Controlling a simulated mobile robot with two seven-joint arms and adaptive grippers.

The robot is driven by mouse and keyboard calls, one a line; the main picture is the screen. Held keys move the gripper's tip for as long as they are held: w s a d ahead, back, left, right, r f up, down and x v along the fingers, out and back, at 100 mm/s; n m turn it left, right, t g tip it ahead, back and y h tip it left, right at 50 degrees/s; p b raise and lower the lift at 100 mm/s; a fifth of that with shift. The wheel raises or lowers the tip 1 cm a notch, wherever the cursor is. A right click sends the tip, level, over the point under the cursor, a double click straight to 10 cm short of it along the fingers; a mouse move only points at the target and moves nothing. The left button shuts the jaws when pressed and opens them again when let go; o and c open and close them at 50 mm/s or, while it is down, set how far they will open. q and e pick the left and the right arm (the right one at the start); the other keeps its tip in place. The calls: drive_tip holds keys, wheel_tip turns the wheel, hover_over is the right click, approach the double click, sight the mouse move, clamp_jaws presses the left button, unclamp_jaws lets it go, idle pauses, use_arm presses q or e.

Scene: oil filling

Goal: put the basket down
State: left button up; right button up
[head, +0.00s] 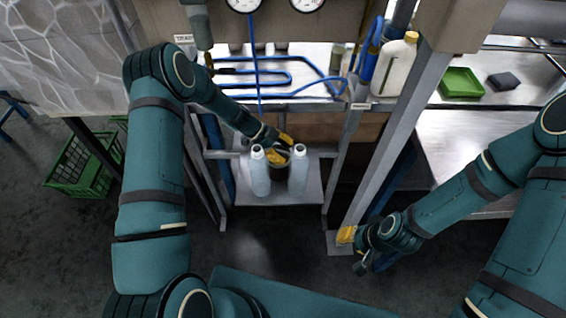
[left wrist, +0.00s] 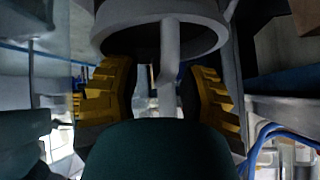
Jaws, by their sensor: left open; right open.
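My left gripper (head: 281,147) reaches over the small grey stand (head: 260,196), with its yellow fingers apart just behind two pale bottles (head: 260,172) (head: 299,170). In the left wrist view, a round grey vessel (left wrist: 125,22) with a vertical bar, perhaps the basket and its handle, shows in front of my left gripper (left wrist: 160,95). The bar lies between the open fingers; I cannot tell whether they touch it. In the head view a dark rounded thing (head: 279,174) shows partly between the bottles. My right gripper (head: 352,247) is low at the right, open and empty.
A green crate (head: 84,168) stands on the floor at the left. A metal post (head: 385,140) rises beside my right gripper. Blue pipes (head: 253,60) and a white jug (head: 395,66) are behind. A green tray (head: 461,82) lies on the right bench.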

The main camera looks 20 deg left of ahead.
use_arm(q)
clamp_jaws()
drive_tip(key=shift+a, duration=0.1)
idle(0.4)
